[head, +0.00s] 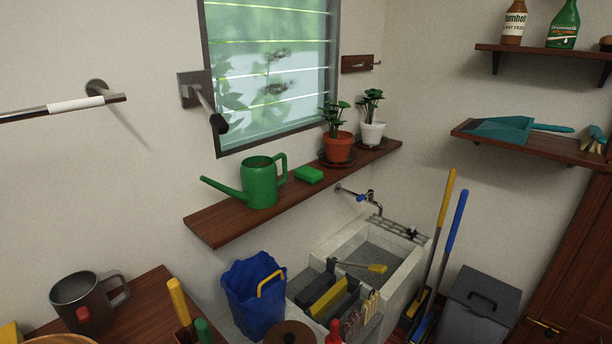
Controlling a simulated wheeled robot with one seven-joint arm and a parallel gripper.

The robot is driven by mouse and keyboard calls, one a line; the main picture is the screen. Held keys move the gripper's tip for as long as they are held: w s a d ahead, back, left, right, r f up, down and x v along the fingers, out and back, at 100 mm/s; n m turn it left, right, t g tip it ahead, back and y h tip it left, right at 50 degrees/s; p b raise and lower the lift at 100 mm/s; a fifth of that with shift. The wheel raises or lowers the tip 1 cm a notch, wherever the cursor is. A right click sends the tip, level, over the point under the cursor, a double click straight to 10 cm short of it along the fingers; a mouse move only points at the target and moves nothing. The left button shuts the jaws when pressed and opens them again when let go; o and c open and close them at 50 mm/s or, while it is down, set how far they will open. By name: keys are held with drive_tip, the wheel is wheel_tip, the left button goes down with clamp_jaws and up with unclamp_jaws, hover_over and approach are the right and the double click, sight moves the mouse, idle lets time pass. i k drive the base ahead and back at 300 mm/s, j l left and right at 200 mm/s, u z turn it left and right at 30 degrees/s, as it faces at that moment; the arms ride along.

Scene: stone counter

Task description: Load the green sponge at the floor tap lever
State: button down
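A green sponge (308,174) lies on the dark wooden wall shelf (218,222), just right of a green watering can (262,182). A metal wall tap (376,206) with a small blue lever (361,198) sticks out below the shelf, above the stone sink (406,275). The sponge is apart from the tap, up and to its left. I cannot tell whether this tap is the one the task calls the floor tap. My gripper is not in view.
Potted plants (338,148) stand on the shelf's right part. A metal lever with a black knob (219,124) juts from the wall by the window. A blue bucket (252,300) stands left of the sink. Brooms (446,220) and a grey bin (480,305) stand to the right.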

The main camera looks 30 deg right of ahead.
sight(371, 193)
drive_tip(key=i+l, duration=0.5)
drive_tip(key=l, duration=0.15)
drive_tip(key=i+l, duration=0.5)
drive_tip(key=l, duration=0.15)
drive_tip(key=i+l, duration=0.1)
drive_tip(key=i, duration=0.4)
drive_tip(key=l+z, duration=0.05)
